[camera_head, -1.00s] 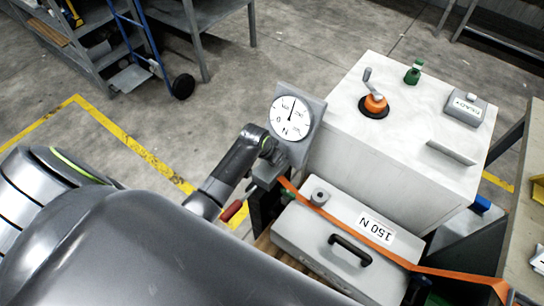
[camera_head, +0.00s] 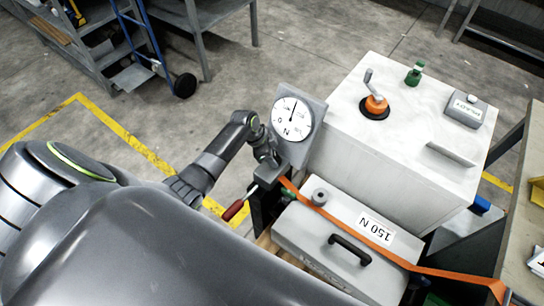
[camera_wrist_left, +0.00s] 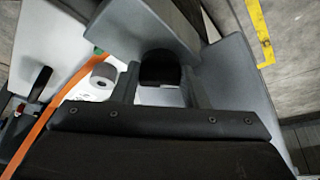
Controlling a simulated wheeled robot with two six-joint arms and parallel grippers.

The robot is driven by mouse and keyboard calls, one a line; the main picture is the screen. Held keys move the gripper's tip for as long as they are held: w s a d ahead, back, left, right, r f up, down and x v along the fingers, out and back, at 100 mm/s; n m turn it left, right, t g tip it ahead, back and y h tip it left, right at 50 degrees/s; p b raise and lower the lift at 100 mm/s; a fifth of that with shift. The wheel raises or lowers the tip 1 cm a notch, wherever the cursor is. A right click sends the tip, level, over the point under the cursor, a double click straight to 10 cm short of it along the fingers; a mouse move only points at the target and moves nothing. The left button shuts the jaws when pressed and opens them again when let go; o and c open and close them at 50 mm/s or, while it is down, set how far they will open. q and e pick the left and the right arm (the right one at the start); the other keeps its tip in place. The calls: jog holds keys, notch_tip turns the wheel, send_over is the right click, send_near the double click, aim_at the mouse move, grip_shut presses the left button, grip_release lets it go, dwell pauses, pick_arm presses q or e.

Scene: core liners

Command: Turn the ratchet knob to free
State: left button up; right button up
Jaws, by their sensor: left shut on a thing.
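My left gripper (camera_head: 268,168) is at the left end of the grey case, just below the dial plate. In the left wrist view its two fingers (camera_wrist_left: 159,90) are closed around a dark, rounded knob (camera_wrist_left: 160,68), which I take to be the ratchet knob. The gripper and wrist hide most of this knob in the head view. An orange strap (camera_head: 336,219) starts beside the gripper and crosses the grey case (camera_head: 310,240), labelled 150 N. A white dial (camera_head: 291,119) on a grey plate stands just above the gripper, its needle pointing roughly up. My right gripper is not in view.
A lever with a red handle (camera_head: 235,209) sticks out left below the gripper. A large white block (camera_head: 400,130) behind the case carries an orange-based crank (camera_head: 375,104), a green part (camera_head: 414,74) and a grey labelled box (camera_head: 466,110). Open floor lies to the left.

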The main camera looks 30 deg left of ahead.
pick_arm(q)
jog(key=m+b, duration=0.1)
jog(key=m+g, duration=0.1)
jog(key=m, duration=0.1)
jog(key=shift+w+a+f+m+h+b, duration=0.2)
jog(key=shift+m+h+b, duration=0.1)
jog(key=shift+b, duration=0.1)
jog(key=shift+w+r+m+g+b, duration=0.15)
jog(key=shift+m+g+b, duration=0.7)
jog(key=shift+m, duration=0.85)
jog(key=o, duration=0.9)
jog(key=shift+o, duration=0.4)
jog(key=shift+r, duration=0.1)
jog(key=shift+d, duration=0.1)
jog(key=shift+w, duration=0.1)
